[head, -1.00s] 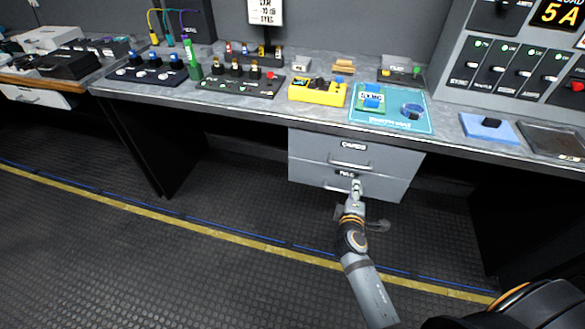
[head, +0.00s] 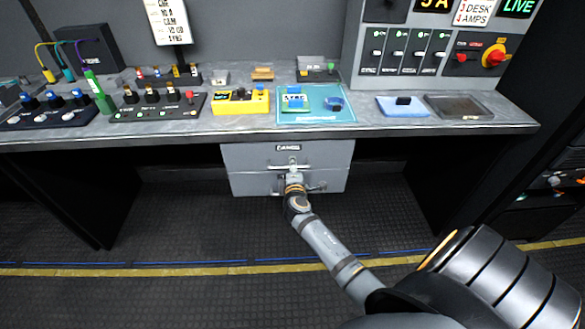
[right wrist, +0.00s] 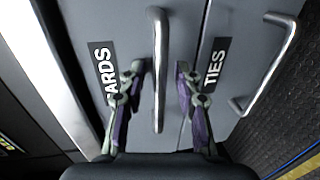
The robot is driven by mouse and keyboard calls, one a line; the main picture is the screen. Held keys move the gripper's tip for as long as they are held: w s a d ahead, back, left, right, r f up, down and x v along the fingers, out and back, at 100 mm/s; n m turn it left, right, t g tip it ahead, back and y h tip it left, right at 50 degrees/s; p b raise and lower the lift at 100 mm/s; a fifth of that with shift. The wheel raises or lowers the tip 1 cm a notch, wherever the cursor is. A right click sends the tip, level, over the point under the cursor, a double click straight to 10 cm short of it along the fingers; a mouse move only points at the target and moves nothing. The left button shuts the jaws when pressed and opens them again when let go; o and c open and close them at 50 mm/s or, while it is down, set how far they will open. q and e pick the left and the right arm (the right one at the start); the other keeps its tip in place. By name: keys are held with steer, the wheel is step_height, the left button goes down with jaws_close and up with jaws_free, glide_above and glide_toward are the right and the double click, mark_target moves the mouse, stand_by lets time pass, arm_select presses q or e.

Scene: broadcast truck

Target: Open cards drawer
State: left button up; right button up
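The cards drawer (head: 245,155) is the upper grey drawer under the desk, and it looks shut. Its CARDS label also shows in the right wrist view (right wrist: 103,72). My right gripper (head: 293,170) is in front of this drawer in the head view. In the right wrist view my right gripper (right wrist: 158,80) is open, with one finger on each side of the cards drawer's bar handle (right wrist: 158,65). I see gaps between the fingers and the bar, so it is not gripped. My left gripper is not in view.
The ties drawer (head: 250,186) is just below, with its own bar handle (right wrist: 272,62). The desk top (head: 400,122) carries control boxes, a yellow box (head: 240,102) and a teal mat (head: 320,117). The floor before the drawers is open.

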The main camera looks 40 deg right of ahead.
jaws_close()
stand_by(0.6)
